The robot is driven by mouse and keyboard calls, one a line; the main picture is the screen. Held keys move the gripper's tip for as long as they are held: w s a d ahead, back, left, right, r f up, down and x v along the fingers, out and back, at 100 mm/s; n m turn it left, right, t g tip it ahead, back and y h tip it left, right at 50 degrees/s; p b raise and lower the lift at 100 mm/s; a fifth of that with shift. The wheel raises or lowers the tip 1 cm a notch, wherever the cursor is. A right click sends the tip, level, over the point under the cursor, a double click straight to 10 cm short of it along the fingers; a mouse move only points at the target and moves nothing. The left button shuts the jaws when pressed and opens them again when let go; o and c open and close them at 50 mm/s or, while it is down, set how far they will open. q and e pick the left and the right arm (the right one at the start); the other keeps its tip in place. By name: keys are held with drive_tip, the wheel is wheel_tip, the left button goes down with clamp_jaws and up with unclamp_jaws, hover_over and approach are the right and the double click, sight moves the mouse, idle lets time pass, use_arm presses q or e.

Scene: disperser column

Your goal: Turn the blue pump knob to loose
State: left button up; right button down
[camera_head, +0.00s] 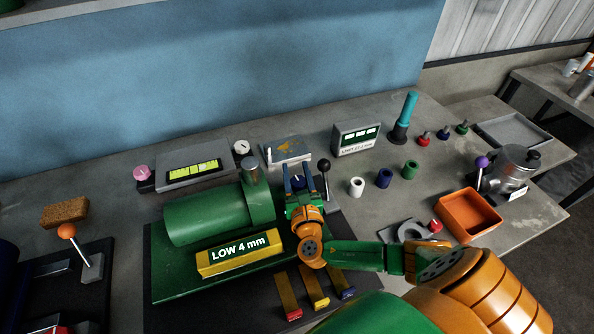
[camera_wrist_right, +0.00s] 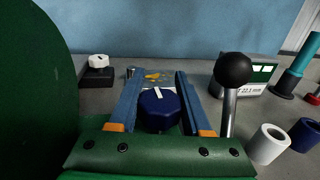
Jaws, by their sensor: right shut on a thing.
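The blue pump knob (camera_wrist_right: 160,112) is dark blue and faceted, with a white mark on its top. In the right wrist view it sits between the two blue fingers of my right gripper (camera_wrist_right: 157,80), which is shut on it. In the head view the knob (camera_head: 297,182) is mostly hidden between the fingers of my right gripper (camera_head: 298,172), just right of the green pump body (camera_head: 205,218). The white mark points roughly away from the gripper and slightly left in the wrist view. No loose or tight lettering is readable. My left gripper is not in view.
A black-ball lever (camera_head: 324,166) stands close to the right of the knob; it is also near in the wrist view (camera_wrist_right: 233,70). A yellow "LOW 4 mm" block (camera_head: 238,254) is in front of the pump. White, blue and green rings and an orange tray (camera_head: 470,214) lie right.

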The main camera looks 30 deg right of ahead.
drive_tip(key=n+y, duration=0.1)
drive_tip(key=n+t+y, duration=0.1)
drive_tip(key=y, duration=0.1)
drive_tip(key=shift+w+a+f+b, duration=0.1)
drive_tip(key=shift+a+f+b, duration=0.1)
drive_tip(key=shift+b, duration=0.15)
drive_tip(key=shift+a+n+y+b, duration=0.25)
drive_tip(key=shift+n+y+b, duration=0.5)
drive_tip(key=shift+y, duration=0.45)
drive_tip(key=y+b, duration=0.1)
drive_tip(key=n+y+b, duration=0.2)
drive_tip(key=shift+a+n+t+y, duration=0.25)
drive_tip(key=shift+a+t+y, duration=0.05)
drive_tip(key=shift+y, duration=0.1)
drive_tip(key=shift+a+r+n+y+b, duration=0.2)
drive_tip(key=shift+n+y+b, duration=0.2)
drive_tip(key=shift+y+b, duration=0.2)
drive_tip(key=shift+c, duration=1.8)
unclamp_jaws()
